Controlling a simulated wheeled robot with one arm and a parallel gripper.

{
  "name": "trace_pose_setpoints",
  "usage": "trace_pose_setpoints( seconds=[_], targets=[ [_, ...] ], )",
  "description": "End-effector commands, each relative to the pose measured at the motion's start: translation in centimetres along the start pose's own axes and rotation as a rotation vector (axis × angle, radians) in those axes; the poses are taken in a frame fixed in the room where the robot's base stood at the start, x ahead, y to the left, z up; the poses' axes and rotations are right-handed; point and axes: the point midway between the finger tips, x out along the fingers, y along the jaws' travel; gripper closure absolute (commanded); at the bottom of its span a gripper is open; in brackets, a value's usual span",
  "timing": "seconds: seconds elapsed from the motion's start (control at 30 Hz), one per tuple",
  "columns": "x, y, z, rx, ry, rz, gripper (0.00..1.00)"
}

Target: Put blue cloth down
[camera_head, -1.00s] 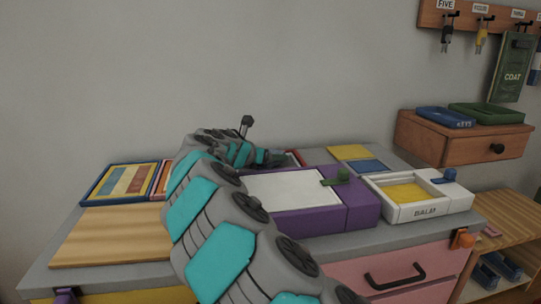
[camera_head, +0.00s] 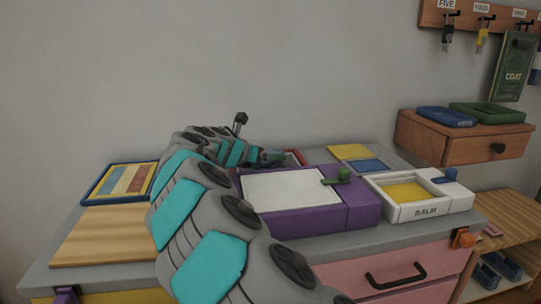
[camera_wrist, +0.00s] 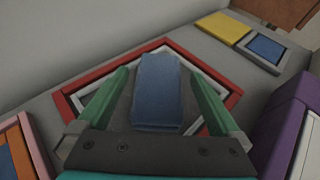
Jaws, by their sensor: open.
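The blue cloth (camera_wrist: 158,90) is a folded blue strip in the wrist view. It lies over the red-and-white framed square (camera_wrist: 84,92). My gripper (camera_wrist: 155,76) is open, with one green finger on each side of the cloth and visible gaps between. I cannot tell how far above the cloth the fingers are. In the head view my gripper (camera_head: 270,158) is mostly behind my own arm. The red frame (camera_head: 297,157) shows only in part there, and the cloth is hidden.
The purple box (camera_head: 300,222) stands right of the frame, with the white BALM box (camera_head: 420,210) beyond it. A yellow square (camera_head: 349,152) and blue square (camera_head: 366,166) lie behind. A striped framed panel (camera_head: 120,182) and wooden board (camera_head: 100,236) lie left.

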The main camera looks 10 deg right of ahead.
Motion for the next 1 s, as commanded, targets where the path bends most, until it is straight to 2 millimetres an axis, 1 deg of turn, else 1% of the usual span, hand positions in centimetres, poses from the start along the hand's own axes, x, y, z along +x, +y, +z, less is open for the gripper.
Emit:
trace_pose_setpoints(
  seconds=[0.03,0.2,0.3,0.43,0.63,0.9,1.0],
  targets=[
    [-1.2,0.1,0.0,0.001,-0.002,0.004,0.00],
    [-4.8,0.3,0.0,0.001,-0.001,0.008,0.00],
    [-6.5,0.2,0.0,0.000,-0.001,0.006,0.00],
    [-8.2,0.1,0.0,0.000,-0.001,0.005,0.00],
    [-9.2,0.1,0.0,0.000,-0.001,0.004,0.00],
    [-9.2,0.1,0.0,0.000,0.000,0.002,0.00],
    [-9.2,-0.2,0.5,0.032,-0.006,0.004,0.00]
  ],
)
